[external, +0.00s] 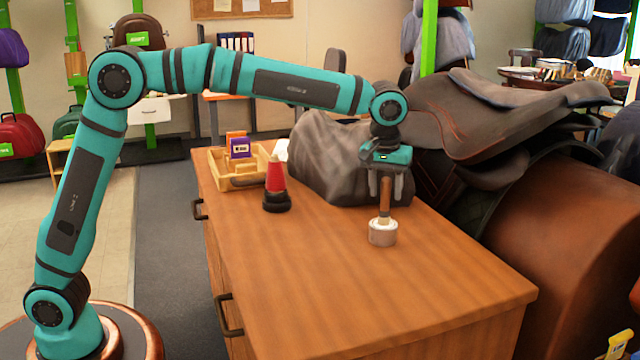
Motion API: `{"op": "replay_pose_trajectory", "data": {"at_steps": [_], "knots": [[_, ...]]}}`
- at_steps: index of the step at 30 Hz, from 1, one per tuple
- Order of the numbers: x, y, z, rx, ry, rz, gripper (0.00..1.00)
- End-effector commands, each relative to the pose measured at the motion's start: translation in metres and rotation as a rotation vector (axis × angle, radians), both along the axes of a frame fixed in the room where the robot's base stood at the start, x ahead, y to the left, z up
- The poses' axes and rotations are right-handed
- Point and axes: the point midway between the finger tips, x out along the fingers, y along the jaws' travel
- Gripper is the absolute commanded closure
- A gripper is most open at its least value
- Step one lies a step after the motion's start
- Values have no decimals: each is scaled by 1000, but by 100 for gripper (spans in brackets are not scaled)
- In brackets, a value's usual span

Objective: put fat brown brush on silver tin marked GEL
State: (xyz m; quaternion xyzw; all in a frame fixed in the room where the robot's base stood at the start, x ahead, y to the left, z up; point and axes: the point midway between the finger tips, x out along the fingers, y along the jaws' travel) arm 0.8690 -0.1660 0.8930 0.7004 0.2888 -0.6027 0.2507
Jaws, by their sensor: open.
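The fat brown brush (384,202) stands upright, its lower end at the top of the silver tin (382,236). Whether it rests on the lid or reaches inside, I cannot tell. The tin stands on the wooden desk top, and no marking on it is legible. My gripper (385,194) points straight down above the tin. Its fingers are open, one on each side of the brush's upper part. The top of the brush is hidden by the gripper body.
A red cone on a dark base (275,188) and a wooden tray (222,163) with small boxes stand to the left. A grey lumpy bundle (325,160) lies just behind the gripper. A saddle (480,115) is at the right. The desk's front (370,300) is clear.

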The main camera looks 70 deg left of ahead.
Motion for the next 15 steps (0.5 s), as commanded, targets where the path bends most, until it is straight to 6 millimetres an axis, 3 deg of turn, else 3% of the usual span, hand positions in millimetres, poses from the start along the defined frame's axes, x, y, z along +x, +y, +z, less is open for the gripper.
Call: {"op": "replay_pose_trajectory", "data": {"at_steps": [15], "knots": [[-9,-10,91,-1,-4,0,56]]}}
